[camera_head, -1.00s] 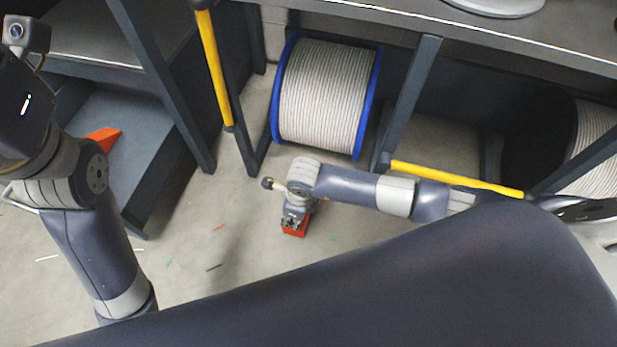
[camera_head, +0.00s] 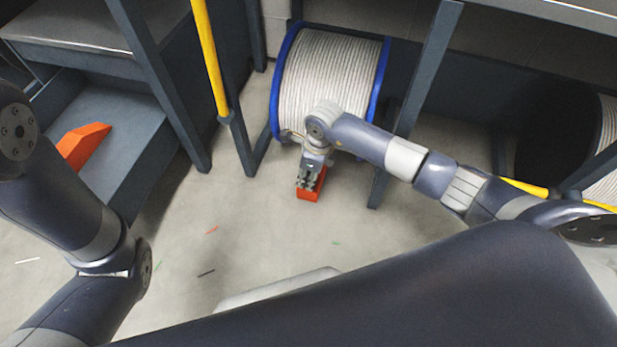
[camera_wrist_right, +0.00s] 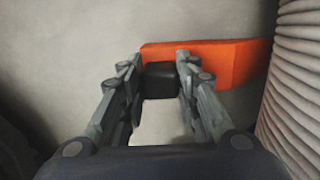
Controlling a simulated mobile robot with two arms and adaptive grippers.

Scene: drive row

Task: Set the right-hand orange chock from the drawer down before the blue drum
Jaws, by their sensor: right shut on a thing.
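The blue drum (camera_head: 330,75), a cable reel with blue flanges and pale cable, stands under the bench in the head view. My right gripper (camera_head: 308,183) is shut on an orange chock (camera_head: 309,193) just in front of it, low by the floor. In the right wrist view, the chock (camera_wrist_right: 225,62) lies across beyond the fingers (camera_wrist_right: 160,75), its right end close to the cable of the drum (camera_wrist_right: 295,80). I cannot tell whether the chock touches floor or drum. Another orange chock (camera_head: 82,143) lies in the open drawer (camera_head: 120,112) at the left. My left gripper is out of view.
A grey upright with a yellow bar (camera_head: 210,55) stands left of the drum, and a grey post (camera_head: 415,110) stands right of it. A black reel (camera_head: 557,135) is farther right. Open floor (camera_head: 230,230) with small coloured scraps lies in front.

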